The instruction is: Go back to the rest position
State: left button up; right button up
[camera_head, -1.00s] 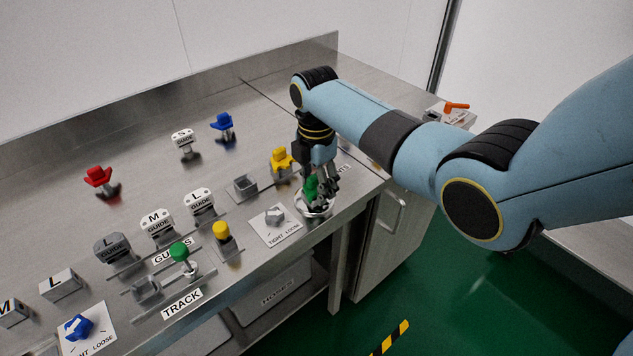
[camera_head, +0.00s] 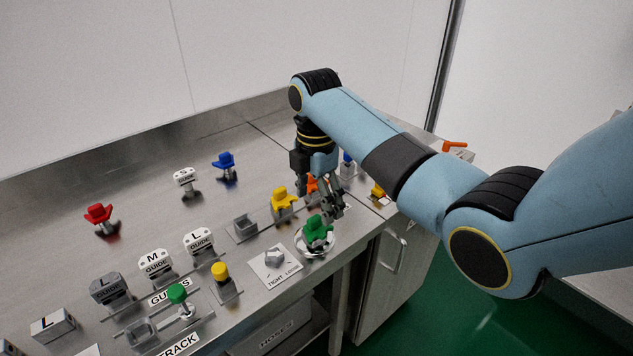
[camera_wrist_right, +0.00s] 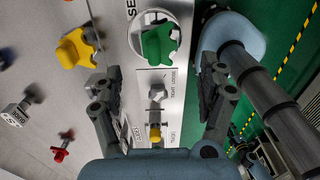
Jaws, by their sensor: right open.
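My right gripper (camera_head: 335,212) is open and empty. In the head view it hangs above the steel counter (camera_head: 130,225), just behind and above a green part (camera_head: 317,230) that sits in a round silver dish (camera_head: 304,250) at the counter's front edge. In the right wrist view the green part (camera_wrist_right: 157,43) lies ahead of the spread fingers (camera_wrist_right: 160,100), apart from them. My left gripper is in neither view.
Near the gripper are a yellow part (camera_head: 283,200), an orange part partly hidden behind it, and a grey knob (camera_head: 274,258) on a TIGHT/LOOSE plate. White guide blocks (camera_head: 199,241), a red part (camera_head: 99,216) and a blue part (camera_head: 224,162) stand further left.

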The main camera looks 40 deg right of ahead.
notch_tip(320, 180, up, 5)
jog(key=s+a+f+m+t, duration=0.1)
jog(key=s+f+m, duration=0.1)
jog(key=s+m, duration=0.3)
jog(key=s+a+f+m+t, duration=0.1)
jog(key=s+f+m, duration=0.15)
jog(key=s, duration=0.55)
jog(key=s+a+r+m+t+h, duration=0.1)
jog(key=s+r+m, duration=0.2)
jog(key=s+m, duration=0.3)
jog(key=s+r+m+t, duration=0.1)
jog(key=s+r+m, duration=0.25)
jog(key=s, duration=0.35)
jog(key=s+d+f+m+g+b, duration=0.2)
jog(key=f+b, duration=0.9)
jog(key=f, duration=2.9)
jog(key=s+d+f+b, duration=0.1)
jog(key=s+f+b, duration=0.6)
jog(key=s+f, duration=1.1)
notch_tip(320, 180, down, 3)
jog(key=shift+s+r+g, duration=0.1)
jog(key=shift+s+g, duration=0.3)
jog(key=shift+d, duration=0.1)
jog(key=shift+c, duration=0.3)
